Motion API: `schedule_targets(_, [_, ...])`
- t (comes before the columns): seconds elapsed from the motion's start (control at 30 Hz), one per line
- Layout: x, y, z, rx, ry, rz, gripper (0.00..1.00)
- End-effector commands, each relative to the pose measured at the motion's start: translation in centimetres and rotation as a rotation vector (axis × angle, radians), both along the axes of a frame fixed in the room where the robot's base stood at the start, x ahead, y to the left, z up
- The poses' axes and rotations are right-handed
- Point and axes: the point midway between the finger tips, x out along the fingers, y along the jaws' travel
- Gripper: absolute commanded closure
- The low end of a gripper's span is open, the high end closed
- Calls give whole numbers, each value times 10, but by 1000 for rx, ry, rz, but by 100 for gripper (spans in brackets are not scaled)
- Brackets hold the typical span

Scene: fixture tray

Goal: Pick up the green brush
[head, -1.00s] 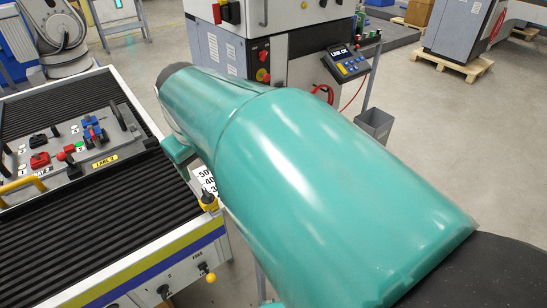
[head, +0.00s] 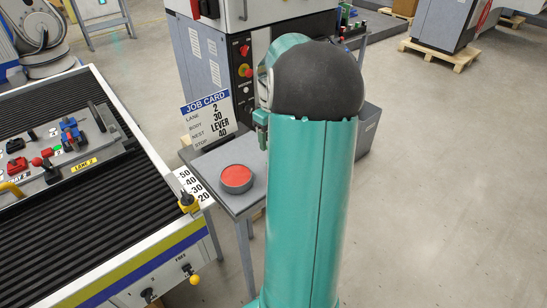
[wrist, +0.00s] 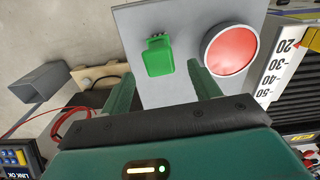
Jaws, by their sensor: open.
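The green brush (wrist: 158,56) lies on the small grey table (wrist: 124,25) in the wrist view, just beyond and between the fingertips of my gripper (wrist: 160,72). It shows a blocky green body with a short toothed edge at its upper end. My gripper is open, with one finger on each side of the brush's near end, and nothing is held. I cannot tell the height gap between the fingers and the brush. In the head view the brush is hidden behind my arm.
A round dish with a red top (head: 236,177) stands on the grey table, close right of the brush in the wrist view (wrist: 230,51). A job card (head: 209,118) stands at the table's back. A ribbed conveyor (head: 90,225) with a fixture tray (head: 48,190) lies left. A grey bin (wrist: 42,84) is beside the table.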

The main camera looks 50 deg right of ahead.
Motion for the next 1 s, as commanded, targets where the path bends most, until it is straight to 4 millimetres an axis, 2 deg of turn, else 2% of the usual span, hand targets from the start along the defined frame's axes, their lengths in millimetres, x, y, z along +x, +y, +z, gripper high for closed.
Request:
schedule_targets(0.1, [0, 0, -23, 2, 1, 0, 38])
schedule_targets(0.37, [-2, -2, -45, 1, 0, 1, 38])
schedule_targets(0.63, [-5, -2, -84, 2, 0, 1, 38])
schedule_targets(0.73, [-5, -2, -90, 0, -1, 1, 38])
schedule_targets(0.93, [-5, -2, -91, -1, -2, 1, 38])
schedule_targets(0.97, [-5, -2, -91, -1, -2, 1, 40])
schedule_targets(1.0, [-5, -2, -91, -1, -2, 1, 48])
